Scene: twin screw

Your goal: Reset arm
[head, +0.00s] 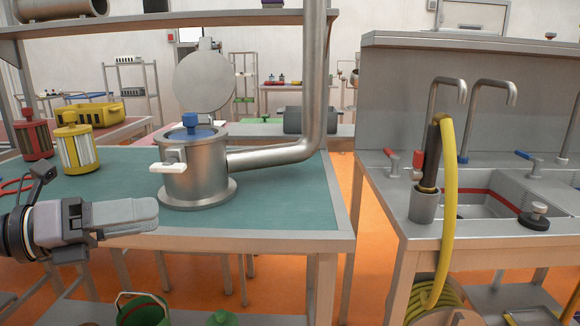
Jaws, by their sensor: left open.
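My left gripper (150,216) comes in from the left, in front of the front edge of the green-topped workbench (285,205). It is open, seen from the side with one finger largely covering the other, and nothing shows between its fingers. A metal pot (195,178) with a blue knob on top and a white-ended side latch stands on the bench, behind and to the right of the gripper. A round metal lid (205,82) stands raised behind it. My right gripper is not in view.
A thick metal pipe (318,75) runs from the pot up past the shelf. Red (33,135) and yellow (75,150) canisters stand at the bench's left. A sink counter (400,215) with a yellow hose (448,190) stands at right. Orange floor shows between the benches.

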